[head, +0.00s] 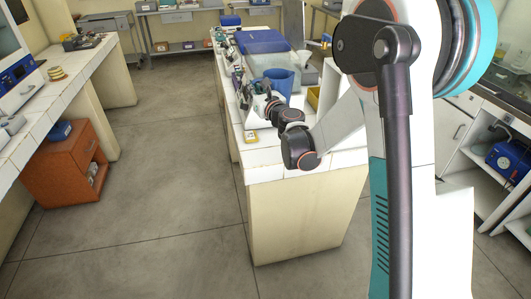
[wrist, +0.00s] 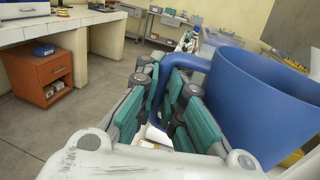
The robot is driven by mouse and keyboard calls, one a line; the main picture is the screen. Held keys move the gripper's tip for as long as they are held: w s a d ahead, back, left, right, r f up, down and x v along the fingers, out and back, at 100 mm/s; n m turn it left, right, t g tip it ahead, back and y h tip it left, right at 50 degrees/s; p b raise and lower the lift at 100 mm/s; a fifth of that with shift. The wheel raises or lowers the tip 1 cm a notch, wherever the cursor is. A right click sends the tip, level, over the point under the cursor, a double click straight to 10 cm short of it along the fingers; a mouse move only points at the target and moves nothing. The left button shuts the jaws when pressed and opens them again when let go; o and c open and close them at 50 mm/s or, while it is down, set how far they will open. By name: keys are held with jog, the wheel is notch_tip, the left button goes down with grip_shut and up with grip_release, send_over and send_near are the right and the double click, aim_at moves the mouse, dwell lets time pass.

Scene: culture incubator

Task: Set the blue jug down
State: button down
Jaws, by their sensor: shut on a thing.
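The blue jug (head: 281,80) is over the white-tiled bench (head: 262,172) in the head view, partly hidden by my arm. In the wrist view the jug (wrist: 262,100) fills the right side, its open rim upward and a little tilted in the picture. My gripper (wrist: 160,88) has its teal-padded fingers shut on the jug's handle, to the left of the jug's body. My gripper is small and partly hidden by its own wrist in the head view. I cannot tell whether the jug's base touches the bench, because the base is hidden.
A clear bin with a blue lid (head: 262,41) stands behind the jug. A yellow bin (head: 313,97) is to its right, and a small yellow item (head: 250,135) lies near the bench's left edge. The bench's near end is clear. An orange cabinet (head: 68,168) stands across the aisle.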

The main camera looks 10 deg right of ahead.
notch_tip(320, 180, down, 19)
jog(key=b, duration=0.6)
jog(key=shift+w+f+b, duration=0.1)
jog(key=shift+b, duration=0.25)
jog(key=shift+f, duration=0.1)
jog(key=c, duration=1.7)
grip_release()
jog(key=shift+s+d, duration=0.1)
jog(key=shift+s, duration=0.15)
jog(key=v, duration=0.6)
jog(key=shift+d, duration=0.1)
jog(key=shift+s, duration=0.5)
